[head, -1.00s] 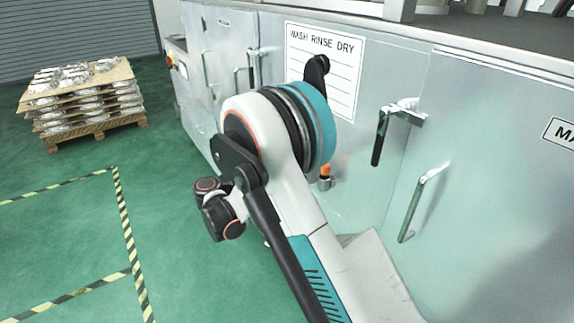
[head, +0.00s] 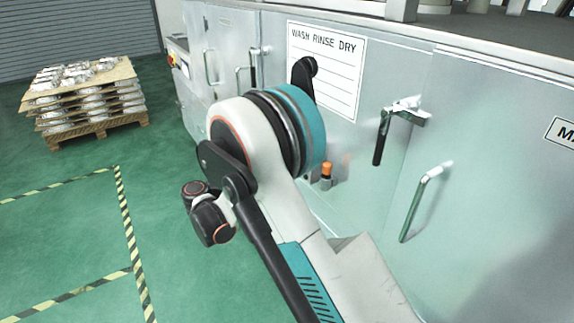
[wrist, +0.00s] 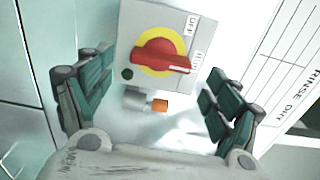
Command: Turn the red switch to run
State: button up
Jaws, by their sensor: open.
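The red switch (wrist: 160,55) shows in the wrist view as a red handle on a yellow disc, mounted on a grey box (wrist: 135,18). Its white mark sits at the right end of the handle. An OFF label is above right of the disc; a second label lies farther right, too blurred to read surely. My gripper (wrist: 160,73) is open and empty, its green-padded fingers on either side of the box in the picture, apart from the handle. In the head view my arm hides the switch and the gripper.
A WASH RINSE DRY sheet (head: 333,60) is on the metal machine (head: 375,210). An orange-capped fitting (head: 326,170) and door handles (head: 425,200) stick out of its front. A pallet of castings (head: 88,115) stands at the left. Green floor between is clear.

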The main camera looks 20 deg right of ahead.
jog(key=v, duration=0.8)
jog(key=shift+a, duration=0.25)
